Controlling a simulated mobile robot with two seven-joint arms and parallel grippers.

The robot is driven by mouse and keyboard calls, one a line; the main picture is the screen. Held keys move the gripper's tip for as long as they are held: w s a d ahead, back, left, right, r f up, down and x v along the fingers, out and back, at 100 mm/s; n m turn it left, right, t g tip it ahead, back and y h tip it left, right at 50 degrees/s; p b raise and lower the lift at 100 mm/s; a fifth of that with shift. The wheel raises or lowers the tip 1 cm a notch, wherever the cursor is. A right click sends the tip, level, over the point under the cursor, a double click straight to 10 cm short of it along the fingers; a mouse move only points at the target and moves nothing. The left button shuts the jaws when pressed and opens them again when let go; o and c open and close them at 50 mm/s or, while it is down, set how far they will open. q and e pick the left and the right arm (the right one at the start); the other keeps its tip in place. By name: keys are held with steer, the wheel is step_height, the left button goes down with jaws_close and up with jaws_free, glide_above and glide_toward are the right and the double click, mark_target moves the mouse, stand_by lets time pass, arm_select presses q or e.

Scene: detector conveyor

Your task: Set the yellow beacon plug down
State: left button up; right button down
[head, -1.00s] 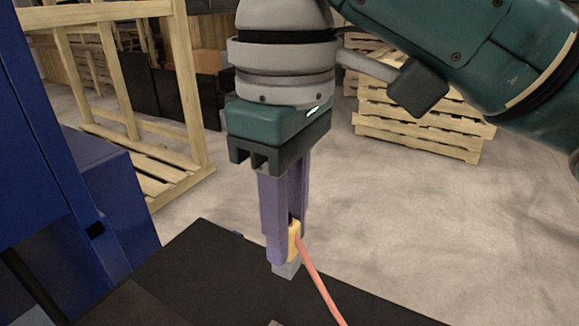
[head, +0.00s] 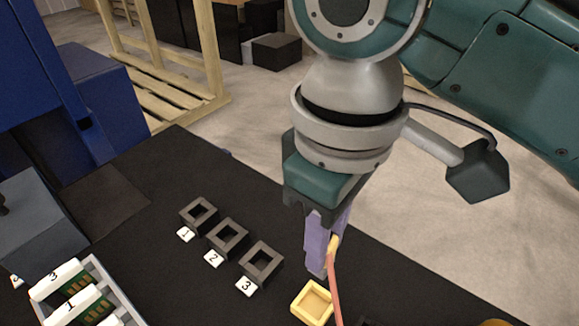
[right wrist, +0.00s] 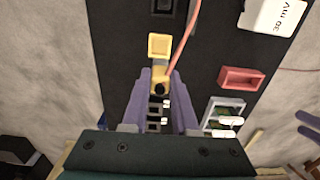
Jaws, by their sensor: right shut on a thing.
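The yellow beacon plug (head: 333,244) with its salmon-coloured cable is held between the purple fingers of my right gripper (head: 322,262). The fingers partly hide it. In the right wrist view the plug (right wrist: 160,86) shows a dark round end between the fingertips. A shallow yellow square holder (head: 313,301) sits on the black table just below and beside the fingertips. It also shows beyond the plug in the right wrist view (right wrist: 159,45). The plug appears above the table, apart from the holder. My left gripper (right wrist: 306,125) shows at the right edge there, its two fingers apart.
Black square frames labelled 1 (head: 199,212), 2 (head: 228,236) and 3 (head: 262,262) stand left of the gripper. A grey tray (head: 103,270) holds numbered white modules. A red tray (right wrist: 241,78) and a white "30 mV" box (right wrist: 272,16) stand farther right in the wrist view.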

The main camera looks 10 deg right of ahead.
step_height(320, 180, down, 8)
steer(key=shift+f+b, duration=0.1)
steer(key=shift+b, duration=0.75)
step_height(320, 180, down, 3)
steer(key=shift+f+b, duration=0.2)
steer(key=shift+b, duration=0.4)
steer(key=shift+f, duration=0.1)
steer(key=shift+f, duration=0.2)
steer(key=c, duration=0.7)
jaws_free()
